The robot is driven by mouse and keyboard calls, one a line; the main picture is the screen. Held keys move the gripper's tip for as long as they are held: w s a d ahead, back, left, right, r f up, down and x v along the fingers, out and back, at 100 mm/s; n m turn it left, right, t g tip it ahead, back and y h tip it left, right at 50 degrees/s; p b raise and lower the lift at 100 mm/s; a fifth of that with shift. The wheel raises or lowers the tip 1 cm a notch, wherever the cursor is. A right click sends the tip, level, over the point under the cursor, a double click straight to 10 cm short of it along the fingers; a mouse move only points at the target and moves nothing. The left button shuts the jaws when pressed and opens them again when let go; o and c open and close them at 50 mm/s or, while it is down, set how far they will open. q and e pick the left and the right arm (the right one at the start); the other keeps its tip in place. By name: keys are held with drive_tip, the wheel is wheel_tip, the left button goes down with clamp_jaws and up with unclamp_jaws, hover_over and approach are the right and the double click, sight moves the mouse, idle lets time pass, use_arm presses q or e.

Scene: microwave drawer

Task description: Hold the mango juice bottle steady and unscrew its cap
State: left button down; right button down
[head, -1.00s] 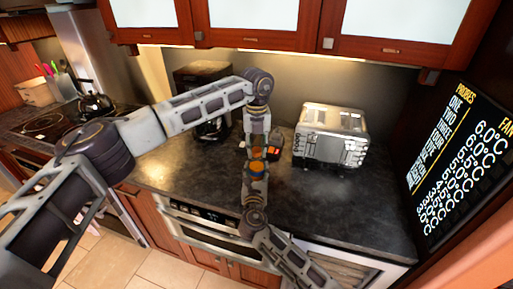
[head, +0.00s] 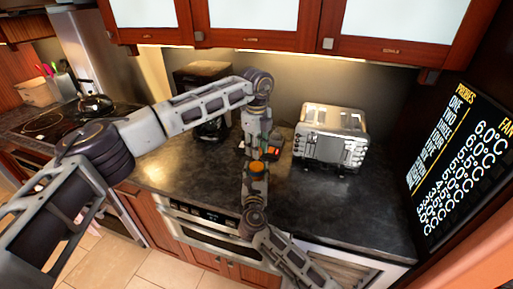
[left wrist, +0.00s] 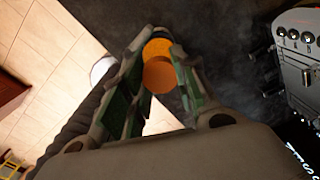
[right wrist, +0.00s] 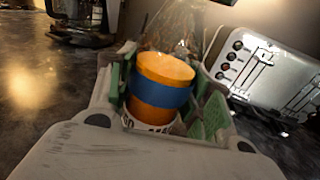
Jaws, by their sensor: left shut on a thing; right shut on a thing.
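The mango juice bottle (right wrist: 158,94), orange with a blue band and a white lettered label, stands between the green pads of my right gripper (right wrist: 165,110), which is shut on it. Its orange top (head: 257,167) shows in the head view. My left gripper (head: 264,146) is just beyond the bottle top. In the left wrist view, an orange disc, apparently the cap (left wrist: 160,77), sits between the fingers of my left gripper (left wrist: 152,75). A second orange round surface, apparently the bottle top, lies behind it there. The fingers partly hide both.
A metal toaster (head: 330,138) stands right of the grippers on the dark counter (head: 340,205). A black coffee maker (head: 205,100) stands behind on the left. A kettle (head: 95,100) is on the stove. The counter's front right is clear.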

use_arm(q)
drive_tip(key=shift+n, duration=2.3)
drive_tip(key=shift+r, duration=1.2)
drive_tip(key=shift+r, duration=1.95)
use_arm(e)
drive_tip(key=c, duration=0.5)
unclamp_jaws()
drive_tip(key=shift+c, duration=0.2)
drive_tip(key=shift+s, duration=0.2)
drive_tip(key=s, duration=1.1)
drive_tip(key=shift+s+a, duration=0.3)
